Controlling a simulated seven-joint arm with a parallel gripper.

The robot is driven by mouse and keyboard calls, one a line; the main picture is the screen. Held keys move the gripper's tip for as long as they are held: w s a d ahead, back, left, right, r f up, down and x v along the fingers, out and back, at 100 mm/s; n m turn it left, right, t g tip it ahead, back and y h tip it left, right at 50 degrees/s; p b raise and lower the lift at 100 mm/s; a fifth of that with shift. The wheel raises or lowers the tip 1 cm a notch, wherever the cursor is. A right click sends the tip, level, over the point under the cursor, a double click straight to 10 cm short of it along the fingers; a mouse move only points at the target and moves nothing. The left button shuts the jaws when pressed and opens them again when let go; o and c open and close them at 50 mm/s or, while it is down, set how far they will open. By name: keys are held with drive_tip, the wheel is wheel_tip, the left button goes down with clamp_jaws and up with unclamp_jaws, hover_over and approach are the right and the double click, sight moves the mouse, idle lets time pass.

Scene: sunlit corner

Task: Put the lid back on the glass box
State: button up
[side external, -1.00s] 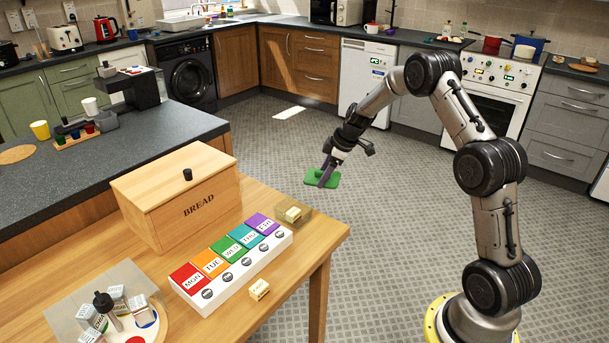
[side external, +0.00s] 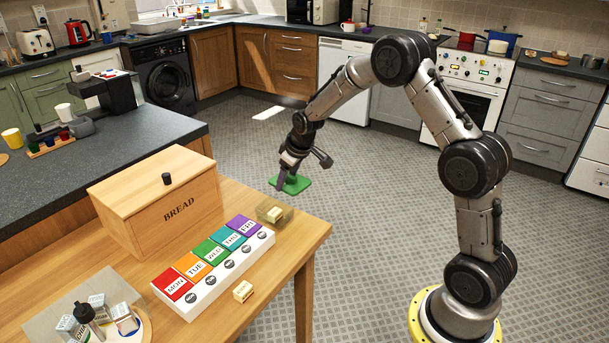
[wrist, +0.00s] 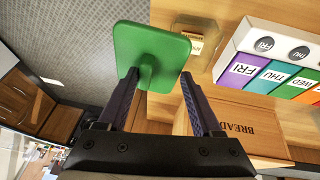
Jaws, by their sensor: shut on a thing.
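My gripper (side external: 283,180) is shut on the green lid (side external: 295,187), which has a square plate and a knob-like grip. In the wrist view the fingers (wrist: 160,85) stand on either side of the lid's stem, and the green plate (wrist: 150,45) faces away from my gripper. The small clear glass box (side external: 286,217) stands on the wooden table near its far right corner, open on top with a pale block inside. It also shows in the wrist view (wrist: 213,31), just right of the lid. The lid is in the air, above and apart from the box.
A pill organiser (side external: 215,285) with coloured day lids lies next to the glass box. A wooden bread box (side external: 135,205) stands behind it. A pale labelled block (side external: 243,291) lies at the table's front edge. A tray with small cartons (side external: 50,318) is at the lower left.

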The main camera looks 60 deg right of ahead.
drive_tip(key=w+a+r+n, duration=0.1)
drive_tip(key=a+r, duration=0.1)
drive_tip(key=a, duration=0.4)
drive_tip(key=shift+y, duration=0.3)
drive_tip(key=shift+d+f, duration=0.2)
drive_tip(key=shift+f, duration=3)
drive_tip(key=shift+f, duration=0.45)
drive_tip(key=o, duration=1.4)
wheel_tip(320, 180, up, 8)
clamp_jaws()
